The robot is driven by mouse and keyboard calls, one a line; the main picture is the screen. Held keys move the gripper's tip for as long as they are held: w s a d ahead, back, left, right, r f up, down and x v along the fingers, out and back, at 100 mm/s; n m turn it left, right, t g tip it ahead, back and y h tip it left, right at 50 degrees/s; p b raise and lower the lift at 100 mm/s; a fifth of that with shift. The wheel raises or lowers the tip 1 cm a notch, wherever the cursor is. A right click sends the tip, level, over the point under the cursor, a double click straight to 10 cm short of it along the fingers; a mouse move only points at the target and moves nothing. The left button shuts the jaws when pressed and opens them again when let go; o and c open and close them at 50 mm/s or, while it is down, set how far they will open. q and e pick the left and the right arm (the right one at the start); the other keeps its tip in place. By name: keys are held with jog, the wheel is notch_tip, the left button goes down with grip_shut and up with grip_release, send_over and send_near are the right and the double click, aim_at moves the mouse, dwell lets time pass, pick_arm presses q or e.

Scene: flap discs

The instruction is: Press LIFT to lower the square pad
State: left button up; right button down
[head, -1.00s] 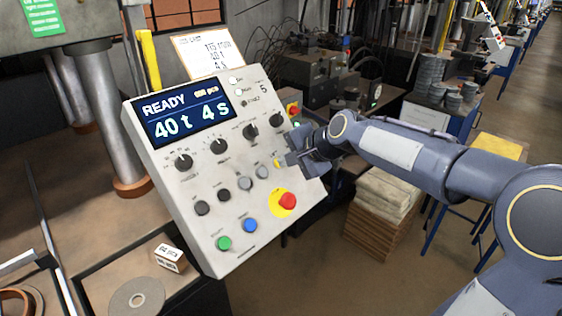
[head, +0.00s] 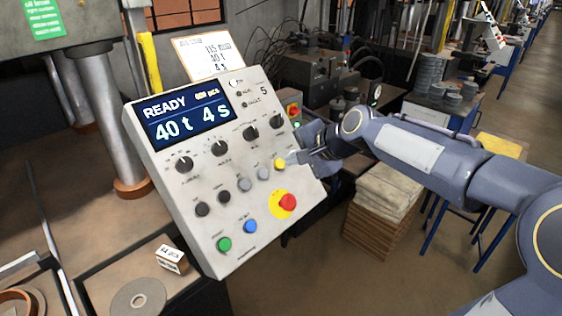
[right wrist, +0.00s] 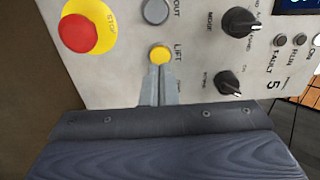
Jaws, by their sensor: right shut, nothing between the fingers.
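The yellow LIFT button (head: 280,164) is on the right side of the tilted grey control panel (head: 235,240). In the right wrist view the LIFT button (right wrist: 160,55) shows whole, with its label beside it. My right gripper (head: 291,158) is shut and empty, its fingertips pointing at the button from the right. In the right wrist view the fingertips (right wrist: 159,74) end right at the button's edge; I cannot tell whether they touch it. The panel display (head: 190,114) reads READY, 40 t, 4 s. I cannot make out the square pad. My left gripper is not in view.
A red STOP button (head: 288,202) on a yellow ring sits below LIFT. Grey buttons, black knobs, a green button (head: 224,244) and a blue button (head: 250,226) share the panel. A flap disc (head: 138,299) and small box (head: 171,258) lie at the lower left.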

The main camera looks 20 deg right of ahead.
jog(key=p+v, duration=0.1)
jog(key=v, duration=0.3)
jog(key=shift+s, duration=0.15)
dwell(0.4)
jog(key=s+a+f+n+g, duration=0.1)
jog(key=s+a+f+n, duration=0.2)
jog(key=s, duration=0.9)
jog(key=s+a+f+n+g, duration=0.2)
jog(key=s+a+f+n, duration=0.2)
jog(key=s+f+n, duration=0.5)
jog(key=s+f, duration=0.2)
jog(key=s, duration=0.1)
jog(key=shift+s+a+g+b, duration=0.2)
jog(key=shift+s+g+b, duration=0.1)
jog(key=shift+s, duration=0.1)
